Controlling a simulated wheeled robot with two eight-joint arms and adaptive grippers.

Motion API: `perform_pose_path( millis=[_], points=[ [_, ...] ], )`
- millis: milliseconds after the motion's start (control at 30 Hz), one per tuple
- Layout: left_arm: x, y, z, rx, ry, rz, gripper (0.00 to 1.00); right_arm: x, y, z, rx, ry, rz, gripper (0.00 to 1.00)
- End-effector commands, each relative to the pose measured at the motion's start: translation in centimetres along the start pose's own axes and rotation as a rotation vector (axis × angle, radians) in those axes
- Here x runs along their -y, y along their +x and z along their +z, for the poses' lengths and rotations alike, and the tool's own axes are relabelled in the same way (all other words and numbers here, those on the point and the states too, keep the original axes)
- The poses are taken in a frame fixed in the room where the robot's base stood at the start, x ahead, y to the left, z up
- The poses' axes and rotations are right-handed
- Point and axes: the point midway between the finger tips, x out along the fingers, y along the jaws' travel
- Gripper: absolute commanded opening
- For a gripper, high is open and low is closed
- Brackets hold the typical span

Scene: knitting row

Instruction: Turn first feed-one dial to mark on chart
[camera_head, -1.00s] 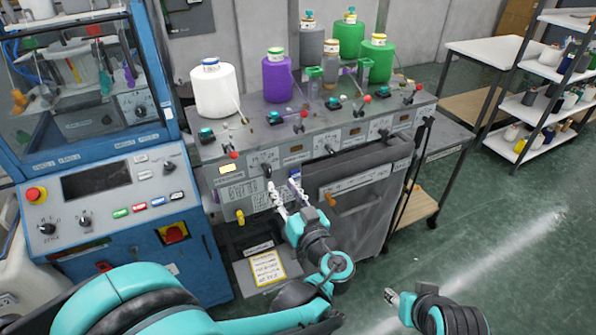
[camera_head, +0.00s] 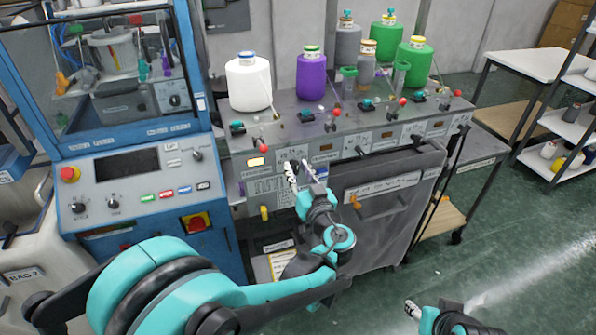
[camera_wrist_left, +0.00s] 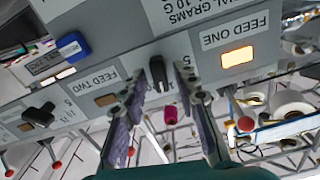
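The feed-one dial (camera_wrist_left: 158,72) is a dark knob on the grey panel, beside the FEED ONE label and its lit amber display (camera_wrist_left: 238,57). The wrist view shows the panel upside down. My left gripper (camera_wrist_left: 161,80) is open, one fingertip on each side of the dial; contact cannot be told. In the head view my left gripper (camera_head: 299,170) is at the panel front and partly hides the dial. A yellow-edged printed sheet (camera_head: 283,265) lies low, partly behind my arm. My right gripper (camera_head: 411,309) is low and away from the panel; its opening is unclear.
The feed-two dial (camera_wrist_left: 38,115) stands farther along the panel. A blue machine (camera_head: 140,180) stands close on the left.

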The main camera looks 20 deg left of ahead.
Motion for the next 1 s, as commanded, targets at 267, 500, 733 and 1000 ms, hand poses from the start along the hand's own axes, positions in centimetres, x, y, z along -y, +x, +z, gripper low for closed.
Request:
perform_pose_path(
  millis=[267,500,733,1000],
  points=[
    [0.00,-0.02,0.01,0.000,0.001,0.000,0.00,0.00,0.00,0.00,0.000,0.000,0.000,0.45],
    [-0.02,-0.03,0.02,0.000,0.048,0.000,0.00,0.00,0.02,0.01,0.000,0.000,0.000,0.45],
    [-0.09,-0.04,0.04,0.000,0.185,0.000,0.00,0.00,0.06,0.04,0.000,0.000,0.000,0.45],
    [-0.17,-0.04,0.06,0.000,0.374,0.000,0.00,0.00,0.11,0.08,0.000,0.000,0.000,0.45]
  ],
)
